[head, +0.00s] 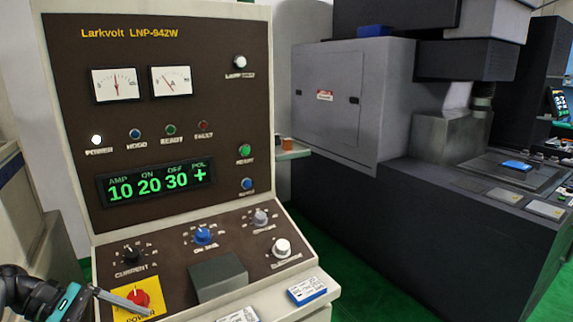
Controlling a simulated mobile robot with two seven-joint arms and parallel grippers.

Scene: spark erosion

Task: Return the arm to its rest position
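My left arm comes in at the lower left corner, black with a teal band. A thin grey finger of my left gripper (124,304) reaches right over the yellow plate (124,318) in front of the red power knob (139,297). I cannot tell whether it touches the knob, and the rest of the gripper is cut off by the lower edge. The control panel (150,60) marked Larkvolt LNP-942W stands upright. My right gripper is not in view.
Knobs (204,235) and a grey block (218,276) rise from the sloping console beside the gripper. A blue and white box (307,291) sits at its front right. A large grey machine (400,200) stands to the right. Green floor (352,296) shows between.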

